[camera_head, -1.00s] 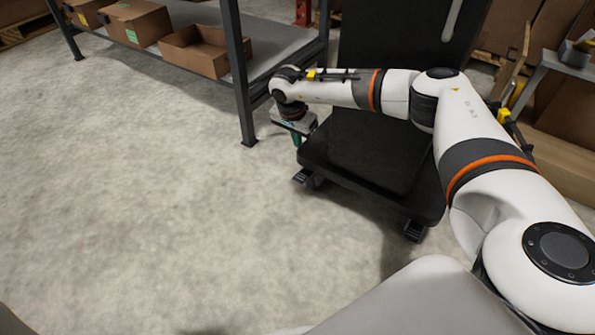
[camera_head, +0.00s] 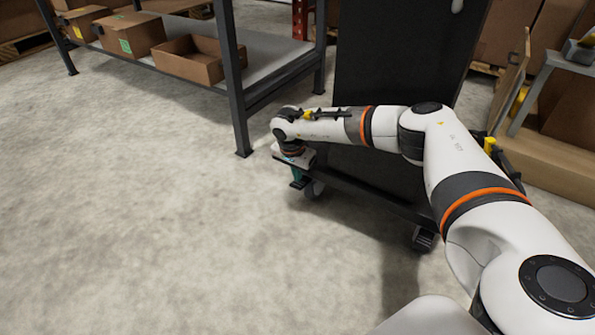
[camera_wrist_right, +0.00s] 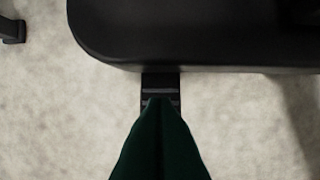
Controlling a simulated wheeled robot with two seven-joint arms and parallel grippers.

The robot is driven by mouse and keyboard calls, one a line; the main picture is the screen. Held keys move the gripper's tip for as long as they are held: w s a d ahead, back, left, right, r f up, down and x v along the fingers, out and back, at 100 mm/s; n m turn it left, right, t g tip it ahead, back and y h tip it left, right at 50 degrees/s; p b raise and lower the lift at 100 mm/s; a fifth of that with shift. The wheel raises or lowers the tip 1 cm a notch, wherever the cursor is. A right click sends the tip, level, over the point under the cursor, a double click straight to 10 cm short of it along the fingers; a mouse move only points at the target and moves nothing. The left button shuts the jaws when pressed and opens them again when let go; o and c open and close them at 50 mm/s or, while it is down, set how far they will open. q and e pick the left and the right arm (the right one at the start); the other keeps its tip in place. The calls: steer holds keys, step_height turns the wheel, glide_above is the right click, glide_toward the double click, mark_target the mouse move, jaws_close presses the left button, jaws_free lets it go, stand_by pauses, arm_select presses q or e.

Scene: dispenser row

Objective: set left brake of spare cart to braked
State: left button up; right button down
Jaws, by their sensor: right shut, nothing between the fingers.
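The spare cart (camera_head: 400,80) is black, with a tall dark panel and a low deck edge partly behind my right arm. Its deck also fills the top of the right wrist view (camera_wrist_right: 190,35). The left brake is a small black ribbed pedal (camera_wrist_right: 160,82) sticking out from under the deck edge. My right gripper (camera_head: 298,182) is at the cart's near left corner, pointing down beside a caster. Its green fingers (camera_wrist_right: 160,103) are shut and empty, their tips overlapping the pedal in the wrist view. Contact and the pedal's setting cannot be told. My left gripper is out of view.
A grey metal shelf (camera_head: 270,62) with cardboard boxes stands at the left, its near post close to my right wrist. Another caster (camera_head: 423,238) is at the cart's right. Cardboard and a grey stand lie at the far right. The left floor is clear.

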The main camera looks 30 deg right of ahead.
steer(key=shift+a+f, duration=0.1)
steer(key=shift+f, duration=0.35)
